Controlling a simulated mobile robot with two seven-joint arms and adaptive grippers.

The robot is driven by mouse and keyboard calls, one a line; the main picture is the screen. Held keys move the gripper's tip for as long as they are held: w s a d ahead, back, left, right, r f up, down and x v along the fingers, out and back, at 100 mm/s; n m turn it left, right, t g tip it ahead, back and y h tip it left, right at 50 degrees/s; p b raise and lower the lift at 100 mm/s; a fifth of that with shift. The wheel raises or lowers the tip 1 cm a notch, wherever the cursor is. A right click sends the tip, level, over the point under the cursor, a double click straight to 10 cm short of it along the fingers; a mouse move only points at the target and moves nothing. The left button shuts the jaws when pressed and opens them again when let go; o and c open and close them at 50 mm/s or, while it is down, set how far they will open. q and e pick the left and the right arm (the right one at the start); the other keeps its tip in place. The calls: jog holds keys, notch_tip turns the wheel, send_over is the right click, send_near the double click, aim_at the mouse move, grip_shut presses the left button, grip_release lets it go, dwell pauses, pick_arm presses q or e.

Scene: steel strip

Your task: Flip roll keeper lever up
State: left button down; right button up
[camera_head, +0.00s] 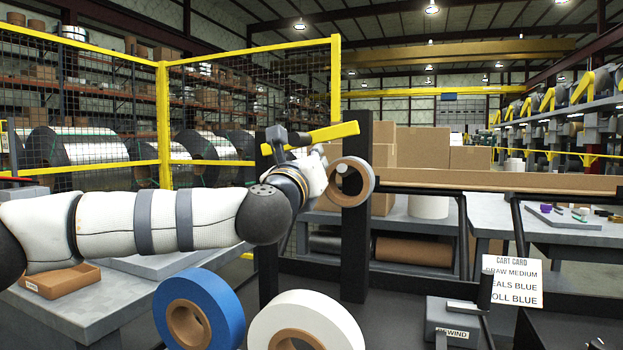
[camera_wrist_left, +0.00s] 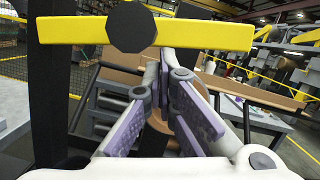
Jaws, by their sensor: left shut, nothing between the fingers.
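The yellow keeper lever (camera_head: 320,137) lies nearly level, tilted slightly up to the right, by the top of the dark posts. In the left wrist view the lever (camera_wrist_left: 205,36) crosses the top of the picture, with a dark eight-sided hub (camera_wrist_left: 131,27) on it. My left gripper (camera_head: 322,170) is just below the lever and mostly hidden by its own wrist. In the left wrist view its purple-padded fingers (camera_wrist_left: 165,62) come together at the tips, empty, beneath the bar. I cannot tell whether they touch it. My right gripper is not in view.
A narrow roll (camera_head: 365,172) hangs at the right dark post (camera_head: 354,255), close to my left gripper. Blue (camera_head: 229,303) and white (camera_head: 342,318) rolls stand in front. A cart card (camera_head: 513,281) and a REWIND box (camera_head: 452,318) are at lower right. Yellow mesh fencing stands behind.

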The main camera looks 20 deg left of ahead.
pick_arm(q)
jog(key=a+r+n+y, duration=0.1)
jog(key=r+n, duration=0.2)
jog(key=n, duration=0.1)
jog(key=a+r+n+g+y+b, duration=0.1)
jog(key=r+n, duration=0.2)
jog(key=n, duration=0.1)
jog(key=a+r+n+g, duration=0.1)
jog(key=r+n, duration=0.3)
jog(key=shift+w+a+n+y, duration=0.1)
jog(key=shift+a+n+y, duration=0.1)
jog(key=shift+n+y, duration=0.2)
jog(key=shift+a+r+n+g, duration=0.25)
jog(key=shift+a+r+n, duration=0.3)
jog(key=shift+a+n, duration=0.3)
jog(key=shift+a+r+n+g, duration=0.25)
jog(key=shift+a+r+n, duration=0.35)
jog(key=shift+a, duration=0.4)
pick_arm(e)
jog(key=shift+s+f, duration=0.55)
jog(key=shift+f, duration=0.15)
pick_arm(q)
jog(key=shift+w, duration=0.1)
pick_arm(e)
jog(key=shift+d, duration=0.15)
